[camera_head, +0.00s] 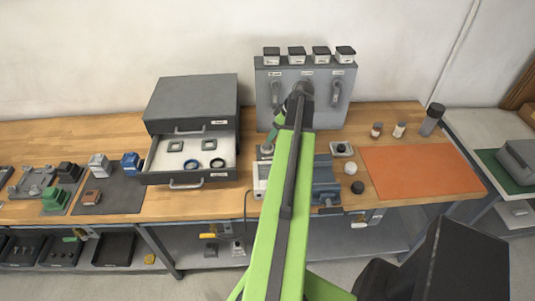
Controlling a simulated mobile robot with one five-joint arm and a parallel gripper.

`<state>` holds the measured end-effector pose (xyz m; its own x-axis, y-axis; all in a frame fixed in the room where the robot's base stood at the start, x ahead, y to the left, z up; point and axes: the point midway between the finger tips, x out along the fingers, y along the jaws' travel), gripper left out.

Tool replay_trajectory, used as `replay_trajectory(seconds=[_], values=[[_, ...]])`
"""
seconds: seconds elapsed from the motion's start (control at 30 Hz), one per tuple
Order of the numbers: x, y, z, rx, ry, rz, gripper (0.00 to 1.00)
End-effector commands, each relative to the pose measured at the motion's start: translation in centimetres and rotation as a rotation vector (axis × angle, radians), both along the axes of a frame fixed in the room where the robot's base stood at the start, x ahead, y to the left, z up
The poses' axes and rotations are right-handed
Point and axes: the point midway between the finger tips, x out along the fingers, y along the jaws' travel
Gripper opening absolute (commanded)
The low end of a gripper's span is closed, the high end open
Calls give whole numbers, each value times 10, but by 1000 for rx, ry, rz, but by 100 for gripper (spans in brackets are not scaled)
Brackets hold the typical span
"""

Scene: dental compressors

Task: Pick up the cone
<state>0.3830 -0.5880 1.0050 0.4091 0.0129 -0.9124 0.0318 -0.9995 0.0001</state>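I cannot make out a clear cone on the workbench; it may be hidden behind my arm or too small to tell. My green arm reaches forward over the middle of the bench. My gripper (300,90) is a dark shape at its far end, in front of the grey panel (268,98) with lever handles. The fingers are too small and dark to show whether they are open or shut. Small candidates near the arm are a white round piece (350,168), a black round piece (358,187) and a small piece in a square tray (342,149).
A grey cabinet (193,98) with an open drawer (222,148) stands left of my arm. An orange mat (420,170) lies clear at the right. Small jars (376,130) and a dark cylinder (432,120) stand behind it. A grey vise-like block (326,180) sits beside my arm.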

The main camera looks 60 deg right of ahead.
Motion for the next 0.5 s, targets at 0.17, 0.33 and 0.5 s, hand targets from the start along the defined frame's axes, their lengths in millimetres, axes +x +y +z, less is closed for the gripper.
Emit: replay_trajectory(seconds=[0.17,0.33,0.5], values=[[9,0,-21,0,0,1,59],[10,1,-25,0,0,1,59],[19,3,-52,1,1,0,59]])
